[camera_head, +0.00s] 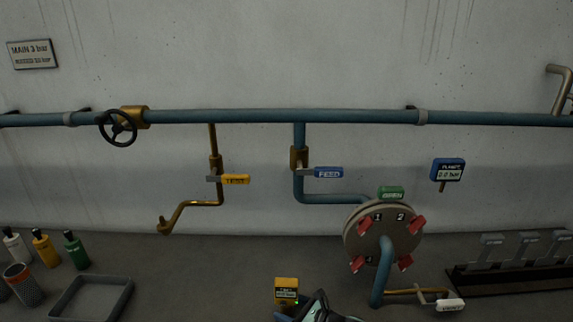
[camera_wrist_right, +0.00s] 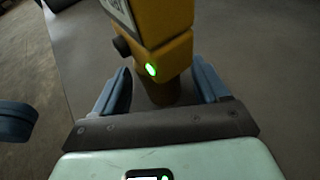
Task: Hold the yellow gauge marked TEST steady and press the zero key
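The yellow gauge (camera_head: 286,284) stands at the bottom centre of the head view, with a small display whose print is too small to read surely. In the right wrist view the gauge (camera_wrist_right: 165,30) shows close up, with a green light, a dark knob on its left side and a round stem below. My right gripper (camera_wrist_right: 160,85) has its two blue fingers apart, one on each side of the stem, with a gap visible at least on the left. In the head view it is partly cut off by the lower edge. I cannot make out the zero key.
A round flange (camera_head: 362,232) with red clamps stands right of the gauge. A blue display (camera_head: 448,169) is on the wall. A grey tray (camera_head: 72,312) and several bottles (camera_head: 43,248) are at left. A blue rounded part (camera_wrist_right: 15,122) shows left in the wrist view.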

